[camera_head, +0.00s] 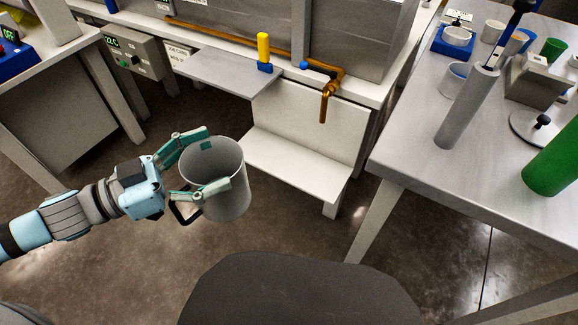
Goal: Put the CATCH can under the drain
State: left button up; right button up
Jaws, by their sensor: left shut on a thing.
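My left gripper (197,165) is shut on a grey can (228,203), one finger on its far side and one on its near side. The can is upright, open at the top, with a dark handle at its lower left; no label can be read on it. It is held to the left of a low white step (295,160). The copper drain pipe (325,103) bends down with its open end above this step, right of the can. My right gripper is not in view.
A grey shelf plate (215,72) juts out above the step's left side, with a yellow-handled tool (263,50) at its corner. A table (420,150) with cups, a grey cylinder (467,108) and a green bottle (555,165) stands at right. The step's top is clear.

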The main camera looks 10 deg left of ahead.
aim_at(313, 172)
jog(key=u, duration=0.5)
jog(key=k, duration=1.1)
jog(key=z, duration=0.3)
jog(key=i, duration=1.05)
jog(key=z, duration=0.7)
jog(key=i, duration=0.55)
